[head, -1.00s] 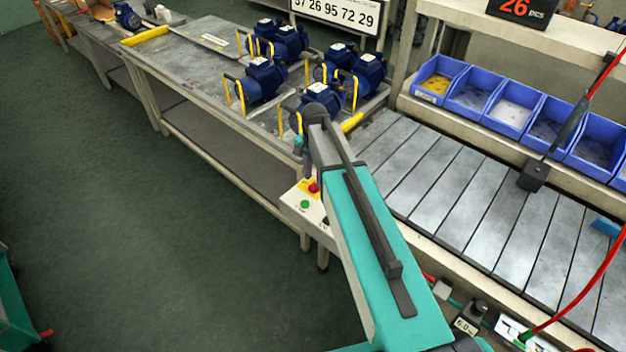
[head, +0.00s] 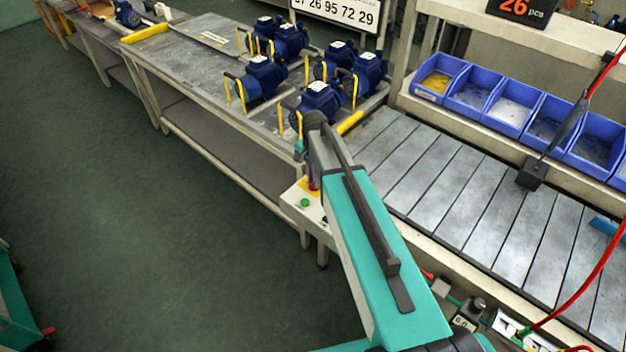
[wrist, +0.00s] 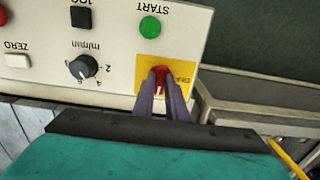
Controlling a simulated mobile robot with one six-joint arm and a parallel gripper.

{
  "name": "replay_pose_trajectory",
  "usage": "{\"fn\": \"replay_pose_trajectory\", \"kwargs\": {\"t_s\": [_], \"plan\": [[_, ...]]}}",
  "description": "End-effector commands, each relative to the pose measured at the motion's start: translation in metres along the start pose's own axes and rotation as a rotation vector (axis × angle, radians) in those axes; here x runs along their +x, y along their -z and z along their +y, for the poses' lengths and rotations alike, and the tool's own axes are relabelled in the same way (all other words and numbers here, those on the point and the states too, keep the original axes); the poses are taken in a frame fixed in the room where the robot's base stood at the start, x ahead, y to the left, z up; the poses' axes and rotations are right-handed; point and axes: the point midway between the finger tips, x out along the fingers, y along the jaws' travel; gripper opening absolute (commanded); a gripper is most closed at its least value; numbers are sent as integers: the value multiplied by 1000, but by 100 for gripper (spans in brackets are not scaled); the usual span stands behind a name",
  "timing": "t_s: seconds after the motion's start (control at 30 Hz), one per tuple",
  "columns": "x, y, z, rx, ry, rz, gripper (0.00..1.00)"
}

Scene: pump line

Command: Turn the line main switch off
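The line main switch (wrist: 160,82) is a red rotary knob on a yellow plate (wrist: 182,72), on a pale control box (wrist: 115,55) that appears upside down in the wrist view. My gripper (wrist: 161,77) has its two grey fingers at the knob, one on each side, with the red handle between the tips. I cannot tell whether they press on it. In the head view the control box (head: 303,211) is below the pump bench corner.
A green START button (wrist: 150,27) is close beside the switch. A black speed dial (wrist: 83,68), a white ZERO button (wrist: 18,60) and a red button (wrist: 2,15) share the panel. The slatted conveyor (head: 440,185) lies to the right; open floor is left.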

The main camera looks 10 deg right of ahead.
Motion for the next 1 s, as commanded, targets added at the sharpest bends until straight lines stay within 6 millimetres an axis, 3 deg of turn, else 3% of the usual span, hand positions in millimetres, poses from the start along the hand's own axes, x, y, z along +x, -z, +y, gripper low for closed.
{"fn": "replay_pose_trajectory", "kwargs": {"t_s": [0.47,1.0], "plan": [[2,0,2,-64,-4,-3,0],[3,0,3,-455,-5,-2,0]]}}
